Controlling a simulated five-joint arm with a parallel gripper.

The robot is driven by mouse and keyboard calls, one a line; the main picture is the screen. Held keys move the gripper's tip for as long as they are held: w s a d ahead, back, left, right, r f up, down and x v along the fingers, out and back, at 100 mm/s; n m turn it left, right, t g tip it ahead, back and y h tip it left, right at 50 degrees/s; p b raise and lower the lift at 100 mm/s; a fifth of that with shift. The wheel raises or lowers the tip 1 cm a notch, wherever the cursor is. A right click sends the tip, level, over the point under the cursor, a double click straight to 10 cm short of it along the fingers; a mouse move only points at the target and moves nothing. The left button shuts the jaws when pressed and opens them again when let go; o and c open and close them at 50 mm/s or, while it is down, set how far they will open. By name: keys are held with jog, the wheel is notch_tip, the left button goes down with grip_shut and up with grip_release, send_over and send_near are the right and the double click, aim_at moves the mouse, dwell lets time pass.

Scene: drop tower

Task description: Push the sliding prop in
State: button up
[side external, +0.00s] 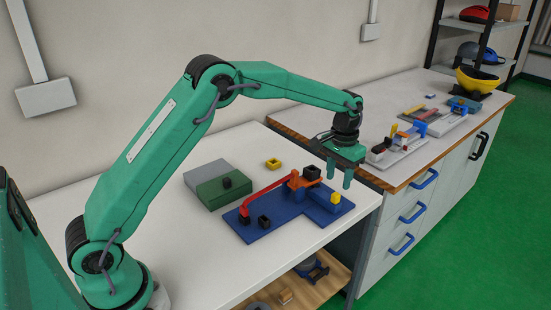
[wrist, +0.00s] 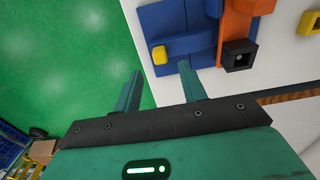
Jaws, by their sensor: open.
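A blue board (side external: 270,238) lies on the white table, with an orange tower (side external: 297,180) on it and a red ramp (side external: 268,192) sloping down to the left. A blue bar with a yellow end (side external: 336,198), apparently the sliding prop, sits at the board's right part. In the wrist view the yellow end (wrist: 160,55) faces left, and the bar (wrist: 190,44) runs toward the orange tower (wrist: 238,20). A black square cup (wrist: 239,56) is beside the tower. My gripper (side external: 339,172) is open and empty, apparently above the board's right edge, near the yellow end; contact cannot be told.
A green block (side external: 222,194) with a black piece on it, a grey block (side external: 207,174) and a yellow ring (side external: 273,163) are on the table behind the board. The table's edge and green floor (wrist: 60,60) are close by. A second bench (side external: 440,100) stands to the right.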

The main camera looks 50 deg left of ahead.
aim_at(336, 194)
jog(key=shift+f, duration=2.85)
grip_shut()
